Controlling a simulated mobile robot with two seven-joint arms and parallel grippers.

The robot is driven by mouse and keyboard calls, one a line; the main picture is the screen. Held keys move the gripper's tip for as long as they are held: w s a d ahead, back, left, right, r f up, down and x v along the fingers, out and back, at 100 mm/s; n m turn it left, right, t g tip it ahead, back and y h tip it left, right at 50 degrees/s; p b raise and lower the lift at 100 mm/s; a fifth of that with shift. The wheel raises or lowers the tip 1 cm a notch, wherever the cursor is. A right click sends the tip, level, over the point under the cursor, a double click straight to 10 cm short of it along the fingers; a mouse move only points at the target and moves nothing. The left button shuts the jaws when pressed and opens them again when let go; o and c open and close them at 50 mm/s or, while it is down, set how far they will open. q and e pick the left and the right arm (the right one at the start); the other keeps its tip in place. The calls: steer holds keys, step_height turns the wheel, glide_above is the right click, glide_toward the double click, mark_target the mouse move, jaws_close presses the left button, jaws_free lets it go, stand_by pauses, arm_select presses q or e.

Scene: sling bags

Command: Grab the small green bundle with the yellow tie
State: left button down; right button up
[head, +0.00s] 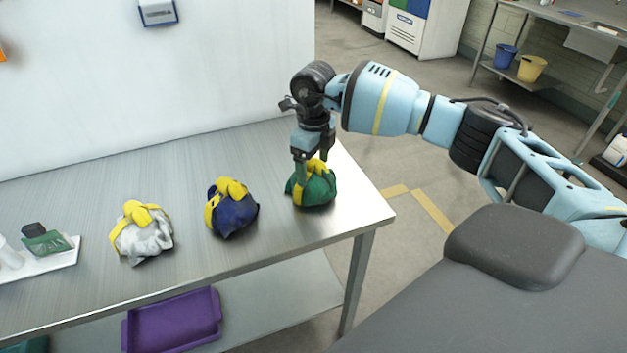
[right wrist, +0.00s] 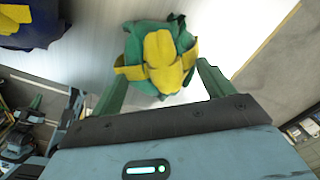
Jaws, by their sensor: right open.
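The small green bundle (head: 316,190) with a yellow tie sits on the metal table near its right end. In the right wrist view the green bundle (right wrist: 139,42) shows with its yellow tie (right wrist: 163,62) facing the camera, just beyond the fingers. My right gripper (head: 306,178) points down just above the bundle's left side in the head view. Its two green fingers stand apart in the right wrist view (right wrist: 165,85), one on each side of the bundle's near part. I cannot tell whether they touch it. My left gripper is out of view.
A dark blue bundle (head: 235,217) and a white bundle (head: 146,243), both with yellow ties, sit to the left on the table (head: 270,155). A white tray (head: 68,258) with small items is at the far left. A purple tray (head: 172,322) lies on the lower shelf.

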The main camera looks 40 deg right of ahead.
steer(key=c, duration=1.1)
steer(key=shift+s+f, duration=0.15)
jaws_close()
